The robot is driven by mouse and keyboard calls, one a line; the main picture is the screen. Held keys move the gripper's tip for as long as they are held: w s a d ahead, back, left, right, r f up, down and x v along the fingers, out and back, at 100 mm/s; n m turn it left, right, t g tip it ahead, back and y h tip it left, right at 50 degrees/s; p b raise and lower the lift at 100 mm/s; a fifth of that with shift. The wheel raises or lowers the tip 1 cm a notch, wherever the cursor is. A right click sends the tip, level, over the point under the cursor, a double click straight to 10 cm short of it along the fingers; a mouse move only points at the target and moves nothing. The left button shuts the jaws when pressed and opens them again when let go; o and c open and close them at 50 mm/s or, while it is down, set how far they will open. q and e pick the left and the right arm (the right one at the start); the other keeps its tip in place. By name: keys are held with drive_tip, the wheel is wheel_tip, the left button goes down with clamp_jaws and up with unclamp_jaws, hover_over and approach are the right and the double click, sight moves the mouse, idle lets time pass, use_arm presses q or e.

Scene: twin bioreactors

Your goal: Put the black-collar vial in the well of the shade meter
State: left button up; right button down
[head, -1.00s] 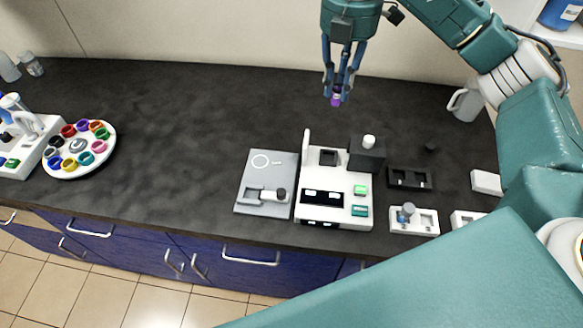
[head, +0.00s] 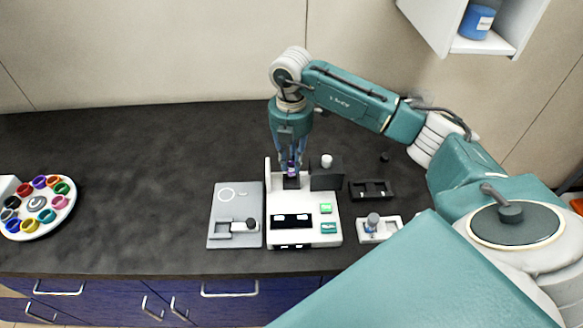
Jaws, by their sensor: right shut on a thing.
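The shade meter (head: 281,238) is a white device with two dark displays and green buttons. Its dark square well (head: 291,183) is at the back. My right gripper (head: 291,165) comes down from above, shut on a small vial with purple showing (head: 292,168). The vial is upright, right at the well; I cannot tell whether its bottom is inside the well or just above it. The fingers hide much of the vial, and its collar colour is not clear. My left gripper is not in view.
A grey plate (head: 224,212) lies left of the meter. A black rack (head: 369,190) and a white rack (head: 366,237) lie right. A round tray of coloured pots (head: 64,215) is far left.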

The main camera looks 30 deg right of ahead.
sight(291, 171)
wheel_tip(291, 171, down, 4)
drive_tip(key=shift+r+p, duration=0.15)
drive_tip(key=shift+p, duration=0.3)
drive_tip(key=shift+f, duration=0.4)
drive_tip(key=c, duration=1.7)
unclamp_jaws()
drive_tip(key=shift+o, duration=0.6)
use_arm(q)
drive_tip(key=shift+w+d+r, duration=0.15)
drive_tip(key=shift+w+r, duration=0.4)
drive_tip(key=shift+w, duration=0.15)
use_arm(e)
drive_tip(key=shift+r, duration=0.15)
wheel_tip(291, 171, up, 11)
drive_tip(key=b, duration=0.3)
drive_tip(key=shift+b, duration=0.4)
drive_tip(key=shift+r, duration=0.6)
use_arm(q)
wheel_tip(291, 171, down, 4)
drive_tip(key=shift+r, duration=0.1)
